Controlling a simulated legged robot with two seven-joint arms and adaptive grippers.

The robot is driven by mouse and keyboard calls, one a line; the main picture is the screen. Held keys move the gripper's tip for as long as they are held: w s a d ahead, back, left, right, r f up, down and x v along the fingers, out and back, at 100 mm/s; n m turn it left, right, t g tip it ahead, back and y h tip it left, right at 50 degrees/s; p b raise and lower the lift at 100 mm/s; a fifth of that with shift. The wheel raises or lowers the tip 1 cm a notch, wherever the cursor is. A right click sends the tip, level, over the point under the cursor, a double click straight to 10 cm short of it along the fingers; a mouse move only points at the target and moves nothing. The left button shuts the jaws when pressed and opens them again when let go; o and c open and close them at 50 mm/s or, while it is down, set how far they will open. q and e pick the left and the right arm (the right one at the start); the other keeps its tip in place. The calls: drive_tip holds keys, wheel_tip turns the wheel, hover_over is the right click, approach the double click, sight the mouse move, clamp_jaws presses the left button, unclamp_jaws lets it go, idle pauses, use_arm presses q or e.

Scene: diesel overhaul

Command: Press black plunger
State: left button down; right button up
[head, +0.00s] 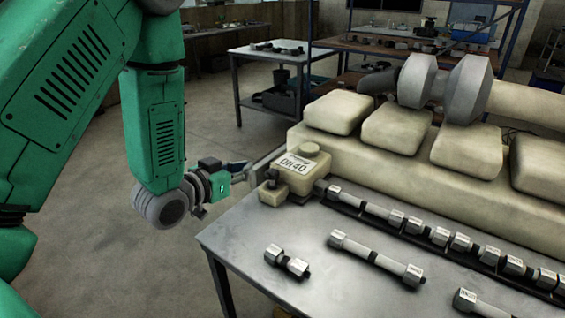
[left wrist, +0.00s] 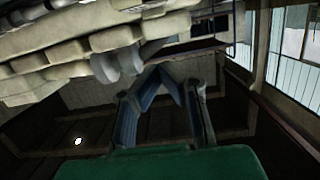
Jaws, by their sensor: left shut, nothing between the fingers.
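A cream unit marked DN40 (head: 299,172) sits at the near left end of the engine. A small dark-topped stub (head: 271,178) stands on a low cream block beside it; I cannot tell for sure that this is the black plunger. My left gripper (head: 246,168) is to the left of the unit, just off the engine's end, partly hidden against the dark end face. In the left wrist view its fingers (left wrist: 166,74) meet at the tips with nothing between them. Whether it touches the engine is unclear. My right gripper is not in view.
The cream engine block (head: 340,160) lies on a grey metal table (head: 235,234). A row of bolts (head: 440,236) and loose bolts (head: 375,257) lie on the table. Another workbench (head: 262,52) stands behind. The floor left of the table is clear.

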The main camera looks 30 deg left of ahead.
use_arm(q)
drive_tip(key=p, duration=0.1)
hover_over(270, 179)
drive_tip(key=f, duration=0.5)
drive_tip(key=shift+w+a+f, duration=0.15)
drive_tip(key=shift+w+a, duration=0.05)
drive_tip(key=shift+w, duration=0.05)
drive_tip(key=shift+a+f, duration=0.45)
drive_tip(key=shift+f, duration=0.15)
drive_tip(key=shift+d+r, duration=0.1)
drive_tip(key=shift+d, duration=0.3)
drive_tip(key=shift+d+f, duration=0.1)
drive_tip(key=shift+f, duration=0.1)
wheel_tip(270, 179, down, 2)
drive_tip(key=shift+f+b, duration=0.15)
drive_tip(key=shift+b, duration=0.65)
drive_tip(key=shift+s, duration=0.1)
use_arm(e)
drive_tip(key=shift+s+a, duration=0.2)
